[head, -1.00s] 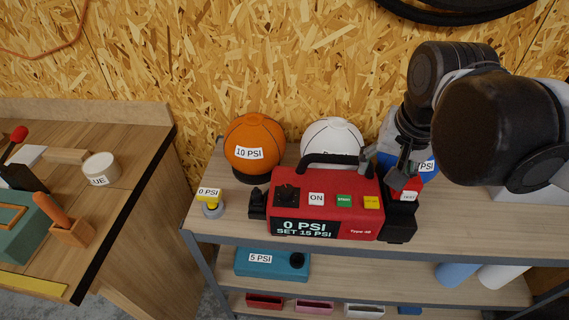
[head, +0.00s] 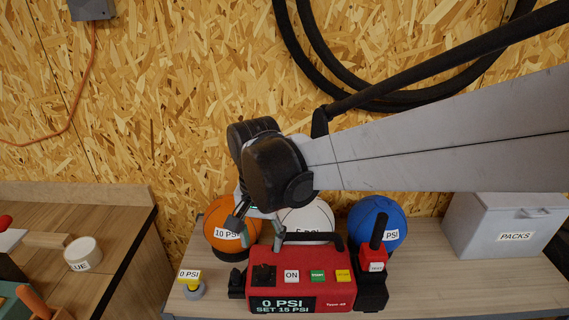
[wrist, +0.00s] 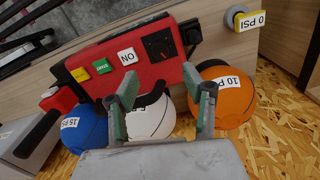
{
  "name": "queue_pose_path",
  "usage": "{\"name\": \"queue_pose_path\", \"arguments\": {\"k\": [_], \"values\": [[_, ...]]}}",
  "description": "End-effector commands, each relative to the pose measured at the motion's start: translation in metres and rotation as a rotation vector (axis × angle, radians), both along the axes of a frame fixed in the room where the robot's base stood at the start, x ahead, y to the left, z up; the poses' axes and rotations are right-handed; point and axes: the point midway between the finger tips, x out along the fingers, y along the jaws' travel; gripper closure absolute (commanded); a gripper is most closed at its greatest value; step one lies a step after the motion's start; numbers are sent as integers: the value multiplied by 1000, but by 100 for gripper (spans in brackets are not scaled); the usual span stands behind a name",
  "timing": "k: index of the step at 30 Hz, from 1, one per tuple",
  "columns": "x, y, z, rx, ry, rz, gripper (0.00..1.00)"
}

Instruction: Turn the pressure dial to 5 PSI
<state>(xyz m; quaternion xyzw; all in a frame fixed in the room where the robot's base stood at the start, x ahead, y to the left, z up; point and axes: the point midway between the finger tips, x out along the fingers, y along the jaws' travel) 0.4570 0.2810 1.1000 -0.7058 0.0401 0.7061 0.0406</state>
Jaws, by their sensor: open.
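The red inflator (head: 338,263) stands on the bench shelf, with a black pressure dial (head: 263,275) at the left of its top face. Its display (head: 282,304) reads "0 PSI" and "SET 15 PSI". The dial also shows in the wrist view (wrist: 159,44), between and beyond the fingers. My gripper (head: 257,226) is open and empty, above and behind the dial and apart from it. In the wrist view my gripper (wrist: 158,95) has one finger on each side of the dial's line.
Orange (head: 220,222), white (head: 307,215) and blue (head: 376,222) balls stand behind the inflator. White, green and yellow buttons sit right of the dial. A yellow "0 PSI" piece (head: 190,279) is at left, a grey PACKS box (head: 500,226) at right.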

Motion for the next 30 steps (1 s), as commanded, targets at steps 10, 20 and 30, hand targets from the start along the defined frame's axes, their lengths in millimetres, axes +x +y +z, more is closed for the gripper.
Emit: {"name": "queue_pose_path", "arguments": {"k": [10, 20, 30], "values": [[1, 0, -61, 0, -1, 0, 55], [0, 0, -100, 0, -1, 0, 55], [0, 0, -106, 0, -1, 0, 55]]}}
